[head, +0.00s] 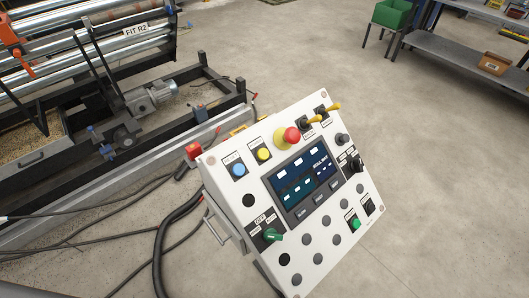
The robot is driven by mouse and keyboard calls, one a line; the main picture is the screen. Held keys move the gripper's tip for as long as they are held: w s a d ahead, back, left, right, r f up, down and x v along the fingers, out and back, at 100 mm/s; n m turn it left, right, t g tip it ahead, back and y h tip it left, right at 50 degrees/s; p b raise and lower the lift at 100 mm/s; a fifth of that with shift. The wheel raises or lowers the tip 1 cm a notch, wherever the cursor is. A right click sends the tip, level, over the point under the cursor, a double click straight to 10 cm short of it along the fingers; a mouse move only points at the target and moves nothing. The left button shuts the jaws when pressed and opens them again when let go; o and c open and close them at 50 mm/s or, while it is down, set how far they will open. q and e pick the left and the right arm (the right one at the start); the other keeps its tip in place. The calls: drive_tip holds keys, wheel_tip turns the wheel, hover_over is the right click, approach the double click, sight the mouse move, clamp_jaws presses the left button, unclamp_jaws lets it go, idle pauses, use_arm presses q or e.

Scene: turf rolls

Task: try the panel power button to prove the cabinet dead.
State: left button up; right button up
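The white control panel (329,237) stands tilted in the middle of the head view, its face turned up towards me. Its screen (304,181) is lit, with small coloured fields. A green button (354,223) sits at the lower right of the face. A green-handled selector switch (272,235) sits at the lower left, by a label that seems to read OFF. A red mushroom button (291,135) on yellow, a yellow button (264,154) and a blue button (238,169) line the upper edge. I cannot read which button is marked power. Neither gripper is in view.
Black cables (172,225) run along the floor left of the panel. A machine with metal rollers (100,55) and a motor (150,97) fills the upper left. A shelf (465,62) with a cardboard box (494,64) stands upper right. The concrete floor between is clear.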

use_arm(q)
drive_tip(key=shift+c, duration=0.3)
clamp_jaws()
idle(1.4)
